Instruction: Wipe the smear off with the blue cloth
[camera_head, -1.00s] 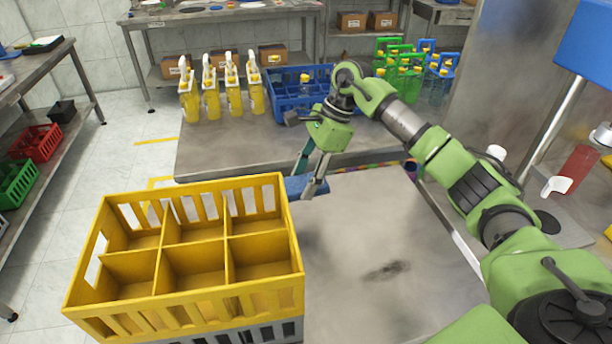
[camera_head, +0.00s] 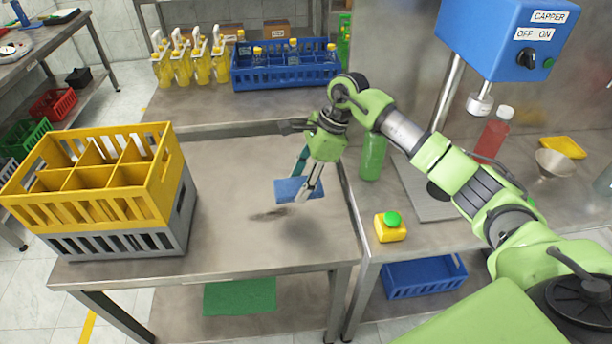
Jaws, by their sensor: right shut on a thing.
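The blue cloth (camera_head: 290,190) is held between the fingers of my right gripper (camera_head: 309,182), which is shut on it. The cloth hangs above the metal table (camera_head: 225,165), with a shadow on the tabletop to its lower right. The dark smear (camera_head: 268,214) lies on the tabletop, just below and left of the cloth in the picture. The cloth looks apart from the table. My left gripper is not in view.
A yellow crate (camera_head: 150,205) stacked on a grey crate (camera_head: 180,235) stands at the table's left end. A blue crate with bottles (camera_head: 285,78) and yellow jugs stand behind. A green bottle (camera_head: 372,156), a green button (camera_head: 391,219) and the capper (camera_head: 500,40) are at right.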

